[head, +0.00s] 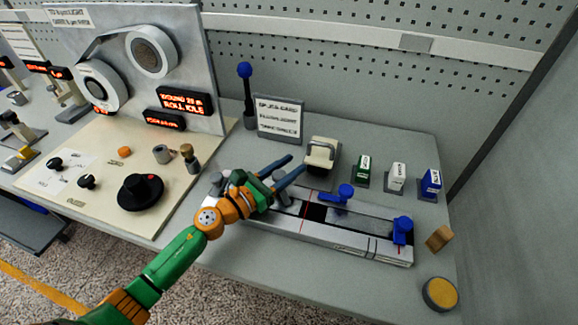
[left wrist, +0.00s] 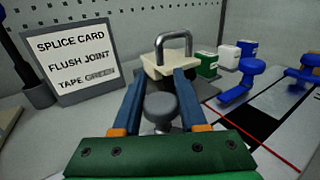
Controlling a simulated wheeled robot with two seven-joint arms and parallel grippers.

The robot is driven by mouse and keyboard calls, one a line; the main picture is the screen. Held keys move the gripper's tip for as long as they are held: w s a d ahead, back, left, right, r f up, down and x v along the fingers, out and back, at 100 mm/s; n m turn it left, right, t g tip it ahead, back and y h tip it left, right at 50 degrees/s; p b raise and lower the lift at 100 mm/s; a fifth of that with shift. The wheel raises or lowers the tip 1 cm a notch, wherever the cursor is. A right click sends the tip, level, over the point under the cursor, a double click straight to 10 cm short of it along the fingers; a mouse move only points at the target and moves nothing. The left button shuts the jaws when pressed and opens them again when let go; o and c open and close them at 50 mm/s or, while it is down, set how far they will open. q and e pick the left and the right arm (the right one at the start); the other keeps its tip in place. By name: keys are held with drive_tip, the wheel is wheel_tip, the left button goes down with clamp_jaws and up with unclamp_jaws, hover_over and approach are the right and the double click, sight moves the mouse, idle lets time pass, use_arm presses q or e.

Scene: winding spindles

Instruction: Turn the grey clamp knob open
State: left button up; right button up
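My left gripper (head: 297,163) reaches over the splicing block (head: 340,240) from the left, its two blue fingers apart. In the left wrist view a grey clamp knob (left wrist: 162,108) with a rounded top and a stem sits between the open fingers (left wrist: 168,88). The fingers lie on either side of it; I cannot tell whether either touches. In the head view this knob (head: 279,176) is partly covered by the gripper. Another grey knob (head: 215,179) stands at the block's left end, beside my wrist. My right gripper is not in view.
Blue clamps (head: 345,193) stand on the block's right part. A cream block with a metal handle (head: 321,152) sits just beyond my fingertips. A splice card (head: 279,118) stands behind. Green, white and blue small boxes (head: 397,178) line the back right. A control panel (head: 110,215) lies left.

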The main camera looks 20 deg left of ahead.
use_arm(q)
clamp_jaws()
drive_tip(key=shift+r, duration=0.1)
drive_tip(key=shift+a+r+n+t+y+p, duration=0.1)
drive_tip(key=shift+n+t+y+p, duration=0.5)
drive_tip(key=shift+n+y+p, duration=0.4)
drive_tip(key=n+y, duration=0.1)
drive_tip(key=y, duration=0.1)
drive_tip(key=n+t+y+p, duration=0.1)
drive_tip(key=y, duration=0.1)
drive_tip(key=shift+w+a, duration=0.15)
drive_tip(key=shift+a, duration=0.2)
drive_tip(key=n+y, duration=0.1)
drive_tip(key=y, duration=0.1)
drive_tip(key=n+y, duration=0.1)
drive_tip(key=y, duration=0.1)
drive_tip(key=shift+a+f+n, duration=0.2)
drive_tip(key=shift+a+n, duration=0.15)
drive_tip(key=shift+n, duration=0.05)
drive_tip(key=shift+a+n+g+y+b, duration=0.15)
drive_tip(key=shift+a+n+y+b, duration=0.1)
drive_tip(key=shift+n+y, duration=0.85)
drive_tip(key=shift+a+n+g+y+b, duration=0.2)
drive_tip(key=shift+n+y, duration=0.4)
drive_tip(key=shift+y, duration=1)
drive_tip(key=shift+a, duration=0.1)
drive_tip(key=o, duration=0.9)
unclamp_jaws()
